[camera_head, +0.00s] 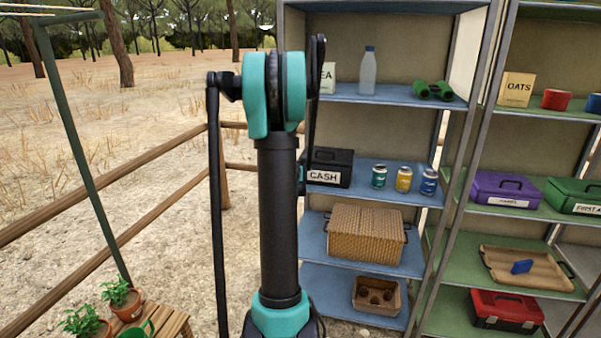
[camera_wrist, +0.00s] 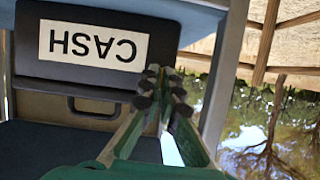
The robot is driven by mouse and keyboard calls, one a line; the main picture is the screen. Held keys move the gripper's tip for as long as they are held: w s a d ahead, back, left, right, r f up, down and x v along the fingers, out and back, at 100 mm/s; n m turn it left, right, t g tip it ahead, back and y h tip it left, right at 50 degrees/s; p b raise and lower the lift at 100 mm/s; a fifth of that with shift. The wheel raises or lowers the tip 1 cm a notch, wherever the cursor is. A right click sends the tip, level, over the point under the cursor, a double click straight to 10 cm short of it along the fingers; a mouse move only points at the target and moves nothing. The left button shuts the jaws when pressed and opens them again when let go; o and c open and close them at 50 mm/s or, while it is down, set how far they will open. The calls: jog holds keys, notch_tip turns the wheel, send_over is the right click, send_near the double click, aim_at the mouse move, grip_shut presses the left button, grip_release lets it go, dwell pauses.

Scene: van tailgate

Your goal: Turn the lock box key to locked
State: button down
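The lock box is a black box (camera_head: 330,167) with a white CASH label and a top handle, on a blue shelf of the left rack. In the wrist view the box (camera_wrist: 105,76) is upside down, with its label toward me. My gripper (camera_wrist: 161,90) is in front of the box's right edge there. Its green fingers with dark tips show a narrow gap, with nothing clearly held between them. I cannot tell whether the tips touch the box. No key or keyhole is distinguishable. In the head view my arm hides the gripper and the box's left edge.
Several cans (camera_head: 403,179) stand right of the box on the same shelf. A wicker basket (camera_head: 366,236) sits one shelf below. A rack post (camera_wrist: 221,80) rises beside the box in the wrist view. Wooden fence rails (camera_head: 110,180) and open ground lie to the left.

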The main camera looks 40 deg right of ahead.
jog(key=c, duration=1.8)
grip_release()
jog(key=v, duration=1.2)
jog(key=shift+r, duration=0.1)
jog(key=s+a+f+n+g+y, duration=0.1)
jog(key=s+a+f+n+y, duration=0.2)
jog(key=a, duration=0.8)
jog(key=s+a+f+n+g+y, duration=0.2)
jog(key=s+a+f, duration=0.5)
jog(key=s+a, duration=0.4)
jog(key=s+a+f+n+g+y, duration=0.2)
jog(key=s+a+f+n+y, duration=0.3)
jog(key=a, duration=0.8)
jog(key=shift+s+f, duration=0.15)
jog(key=shift+s, duration=0.35)
jog(key=shift+s+f, duration=0.2)
jog(key=shift+s, duration=0.3)
